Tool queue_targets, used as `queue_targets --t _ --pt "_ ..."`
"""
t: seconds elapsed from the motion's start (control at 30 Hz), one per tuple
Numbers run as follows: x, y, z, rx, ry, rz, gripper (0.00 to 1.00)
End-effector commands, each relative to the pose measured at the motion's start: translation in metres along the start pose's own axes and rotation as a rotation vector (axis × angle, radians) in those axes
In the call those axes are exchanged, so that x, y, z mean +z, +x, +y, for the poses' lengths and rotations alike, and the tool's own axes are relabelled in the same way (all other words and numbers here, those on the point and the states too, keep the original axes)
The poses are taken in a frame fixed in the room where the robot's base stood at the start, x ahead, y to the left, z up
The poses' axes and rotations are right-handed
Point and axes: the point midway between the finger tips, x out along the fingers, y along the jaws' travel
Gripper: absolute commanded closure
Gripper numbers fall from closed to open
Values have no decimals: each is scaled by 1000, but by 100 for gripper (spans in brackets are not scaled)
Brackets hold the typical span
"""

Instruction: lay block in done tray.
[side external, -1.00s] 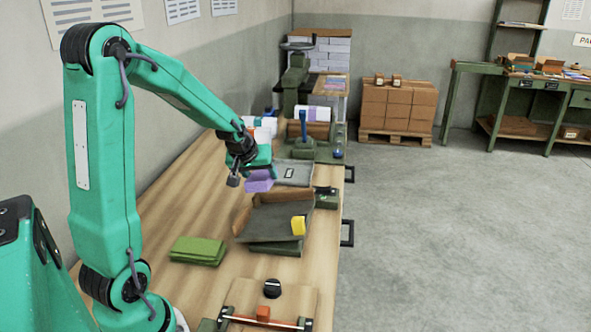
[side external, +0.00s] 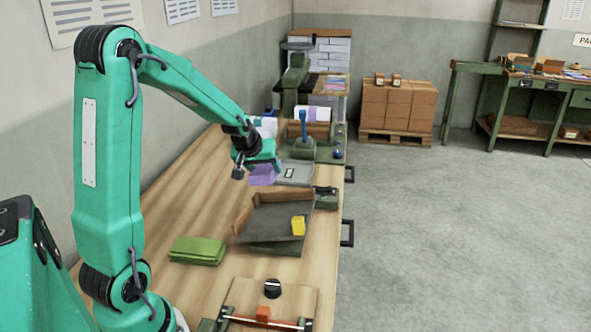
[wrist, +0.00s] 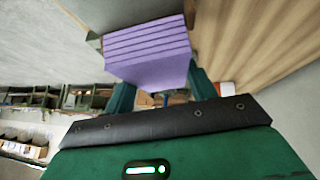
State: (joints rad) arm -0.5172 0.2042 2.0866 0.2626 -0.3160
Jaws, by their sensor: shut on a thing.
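The purple block (side external: 262,176), a stack of folded sheets with visible layers, is held in my gripper (side external: 258,164). In the wrist view the block (wrist: 148,52) sits between my green fingers. In the side view it is beside the left edge of a shallow grey tray (side external: 308,180) with a small white label, which looks like the done tray. The block partly overlaps the tray's left side in the picture. I cannot tell its exact height or whether it touches the tray.
A dark sloped tray with brown walls (side external: 262,222) and a yellow piece (side external: 298,226) stands nearer. A green stack (side external: 197,250) lies on the bench. A green device with a blue handle (side external: 303,130) stands behind the grey tray. Bare wood lies left of the trays.

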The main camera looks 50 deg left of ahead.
Motion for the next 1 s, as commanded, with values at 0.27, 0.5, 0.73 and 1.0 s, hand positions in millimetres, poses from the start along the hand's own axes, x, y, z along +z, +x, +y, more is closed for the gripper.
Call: queue_targets --t 0.27,0.5,0.73,1.0 --pt "-50 34 8 1 51 32 70" --pt "-92 70 13 0 102 61 70" --pt "-128 105 15 -3 153 91 70" --pt "-161 147 13 -9 211 123 70"
